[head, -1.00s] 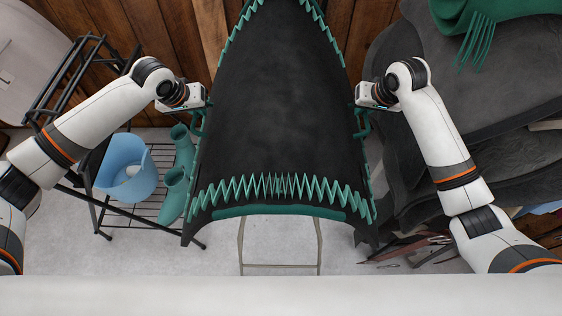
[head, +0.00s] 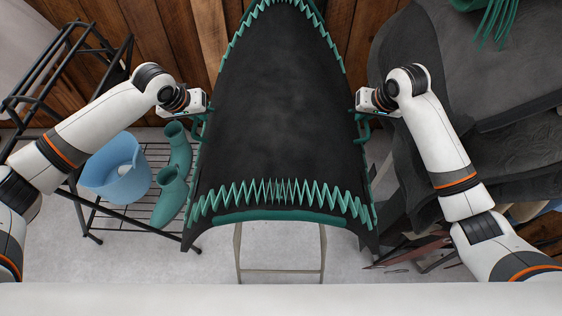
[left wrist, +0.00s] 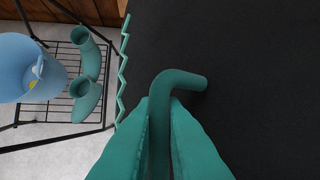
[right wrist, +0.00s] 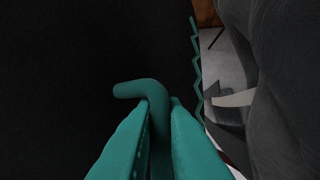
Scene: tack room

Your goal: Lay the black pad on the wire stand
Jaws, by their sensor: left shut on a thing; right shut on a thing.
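The black pad (head: 278,110) has green zigzag trim along its edges and spans the middle of the head view, arched between my two arms. My left gripper (head: 206,106) is shut on a green handle (left wrist: 180,80) at the pad's left side. My right gripper (head: 357,106) is shut on a matching green handle (right wrist: 135,89) at its right side. A black wire stand (head: 68,75) with bars on top is at the left in the head view, beside the pad. What lies beneath the pad is mostly hidden.
A blue bucket (head: 116,170) and green boots (head: 171,185) stand on a low wire shelf at the left. A pale metal frame (head: 281,272) shows below the pad's near edge. Dark saddle-like leather pieces (head: 450,80) crowd the right. A wooden wall is behind.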

